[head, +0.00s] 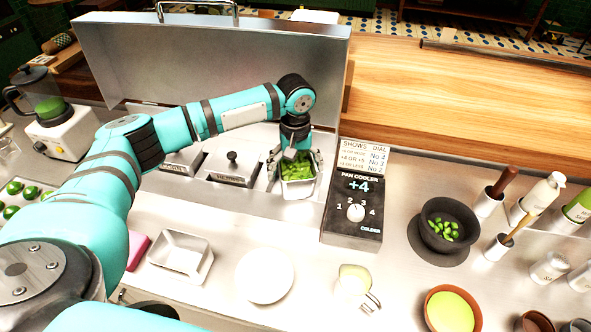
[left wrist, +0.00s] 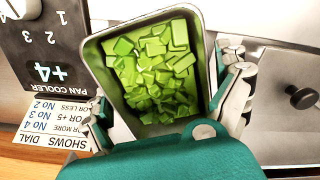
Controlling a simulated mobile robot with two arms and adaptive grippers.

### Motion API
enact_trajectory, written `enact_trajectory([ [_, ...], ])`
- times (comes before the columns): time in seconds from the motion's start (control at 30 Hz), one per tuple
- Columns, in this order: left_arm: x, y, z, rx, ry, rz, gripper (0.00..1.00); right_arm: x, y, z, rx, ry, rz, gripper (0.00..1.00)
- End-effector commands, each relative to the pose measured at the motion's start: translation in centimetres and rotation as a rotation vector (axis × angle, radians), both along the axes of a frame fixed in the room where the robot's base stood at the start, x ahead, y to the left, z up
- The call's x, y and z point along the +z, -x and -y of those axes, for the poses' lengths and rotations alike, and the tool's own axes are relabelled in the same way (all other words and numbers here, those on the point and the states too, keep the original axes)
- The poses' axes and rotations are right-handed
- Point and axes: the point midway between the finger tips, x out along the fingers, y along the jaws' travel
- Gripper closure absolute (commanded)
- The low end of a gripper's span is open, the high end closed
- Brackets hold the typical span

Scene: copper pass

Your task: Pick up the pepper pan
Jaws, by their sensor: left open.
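The pepper pan (head: 299,189) is a small metal pan of chopped green pepper, set at the right end of the row of lidded pans in the steel counter. My left gripper (head: 294,172) is over it, pointing down, with one finger at each side of the pan. In the left wrist view the pan (left wrist: 197,28) lies between the spread fingers of my left gripper (left wrist: 168,104). The fingers are open; whether either touches the pan wall is hard to tell. My right gripper is not in view.
The pan cooler box (head: 351,206), reading +4, stands just right of the pan. A lidded pan (head: 232,168) is close on the left. The raised steel lid (head: 210,55) stands behind. An empty metal tray (head: 181,255) and a white plate (head: 264,275) are in front.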

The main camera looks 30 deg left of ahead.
Motion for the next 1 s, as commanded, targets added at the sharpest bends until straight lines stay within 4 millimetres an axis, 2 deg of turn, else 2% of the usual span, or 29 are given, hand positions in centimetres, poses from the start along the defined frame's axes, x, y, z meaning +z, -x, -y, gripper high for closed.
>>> enact_trajectory([
  [0.17,-0.07,0.00,0.02,-0.001,0.000,0.000,0.00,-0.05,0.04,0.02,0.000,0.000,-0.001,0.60],
  [0.63,-0.02,-0.02,0.04,-0.001,0.000,0.000,0.59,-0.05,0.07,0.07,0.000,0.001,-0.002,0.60],
  [0.93,0.00,-0.02,0.02,0.000,0.000,0.000,0.61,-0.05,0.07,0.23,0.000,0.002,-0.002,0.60],
  [0.97,0.08,-0.06,0.03,0.000,0.001,0.002,0.68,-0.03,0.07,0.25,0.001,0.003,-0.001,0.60],
  [1.0,0.08,-0.06,0.03,0.000,0.001,0.002,0.68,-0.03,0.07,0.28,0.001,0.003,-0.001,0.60],
])
